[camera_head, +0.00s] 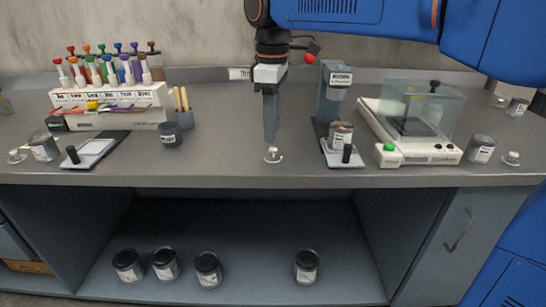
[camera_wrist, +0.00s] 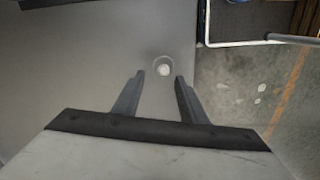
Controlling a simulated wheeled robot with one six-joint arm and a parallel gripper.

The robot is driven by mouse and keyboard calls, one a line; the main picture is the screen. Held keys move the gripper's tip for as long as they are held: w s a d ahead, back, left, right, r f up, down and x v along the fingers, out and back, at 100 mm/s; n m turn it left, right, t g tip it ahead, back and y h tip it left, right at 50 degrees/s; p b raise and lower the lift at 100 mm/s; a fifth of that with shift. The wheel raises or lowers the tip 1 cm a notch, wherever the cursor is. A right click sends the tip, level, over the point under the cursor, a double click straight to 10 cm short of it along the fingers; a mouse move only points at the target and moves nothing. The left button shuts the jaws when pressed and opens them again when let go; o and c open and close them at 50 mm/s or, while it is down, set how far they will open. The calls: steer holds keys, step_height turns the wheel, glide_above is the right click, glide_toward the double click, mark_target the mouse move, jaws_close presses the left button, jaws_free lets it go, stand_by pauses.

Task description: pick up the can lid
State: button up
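A small round can lid (camera_head: 273,155) with a pale knob lies on the grey counter, near its front edge at the middle. My gripper (camera_head: 270,140) points straight down just above and behind it in the head view. In the wrist view the lid (camera_wrist: 163,68) shows as a pale disc between and just beyond the two fingertips (camera_wrist: 160,77). The fingers are open, with nothing held between them. Similar small lids lie at the far left (camera_head: 17,157) and far right (camera_head: 511,158) of the counter.
A grey stand (camera_head: 331,100) with a can (camera_head: 341,134) on its plate is right of my gripper. A glass-covered balance (camera_head: 420,115) stands further right. A dark cup (camera_head: 170,134) and bottle rack (camera_head: 108,97) stand left. Counter around the middle lid is clear.

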mark_target(272, 149)
steer(key=f, duration=0.5)
steer(key=shift+s, duration=0.35)
steer(key=shift+r, duration=0.1)
jaws_close()
